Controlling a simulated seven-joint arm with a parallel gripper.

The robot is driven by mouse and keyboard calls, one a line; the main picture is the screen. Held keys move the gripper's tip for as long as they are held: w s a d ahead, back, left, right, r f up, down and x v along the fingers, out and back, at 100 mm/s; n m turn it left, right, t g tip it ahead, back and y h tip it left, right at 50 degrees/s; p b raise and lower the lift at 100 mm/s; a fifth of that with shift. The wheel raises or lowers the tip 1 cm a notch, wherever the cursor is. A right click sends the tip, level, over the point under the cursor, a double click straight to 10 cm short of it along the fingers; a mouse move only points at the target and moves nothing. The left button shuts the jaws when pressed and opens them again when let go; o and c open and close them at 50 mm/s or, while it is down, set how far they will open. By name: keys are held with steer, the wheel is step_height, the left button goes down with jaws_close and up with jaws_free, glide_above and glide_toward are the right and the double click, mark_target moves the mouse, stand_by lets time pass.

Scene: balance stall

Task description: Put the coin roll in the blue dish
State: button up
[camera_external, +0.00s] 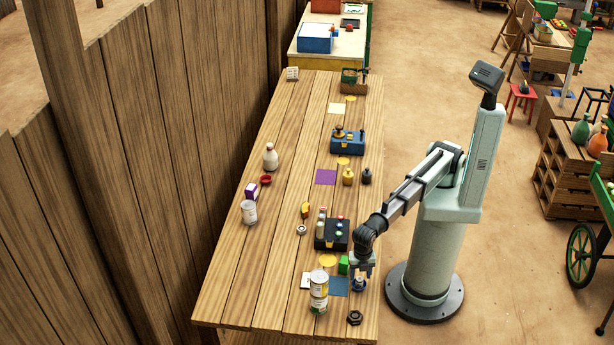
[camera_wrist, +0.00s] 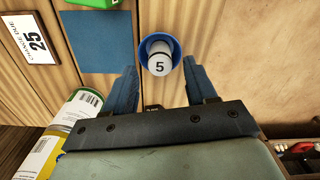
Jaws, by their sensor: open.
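The coin roll (camera_wrist: 160,66), a pale cylinder marked 5, shows inside the ring of the blue dish (camera_wrist: 145,54) in the wrist view. It appears to stand in the dish, a little tilted. In the external view the blue dish (camera_external: 358,286) is at the table's right edge, just below my gripper (camera_external: 362,270); the roll is hard to make out there. In the wrist view my gripper (camera_wrist: 162,78) is open, its two blue fingers apart on either side of the dish and roll, touching neither as far as I can see.
A large can (camera_external: 318,292) stands left of the dish, close to my gripper in the wrist view. A blue square (camera_external: 339,286), a green block (camera_external: 344,264) and a "change due 25" card (camera_wrist: 32,38) are nearby. A dark hex nut (camera_external: 354,317) lies nearer the front.

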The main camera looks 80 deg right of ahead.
mark_target(360, 279)
step_height(360, 279, up, 9)
steer(key=shift+r, duration=0.15)
steer(key=shift+a, duration=0.1)
stand_by(0.4)
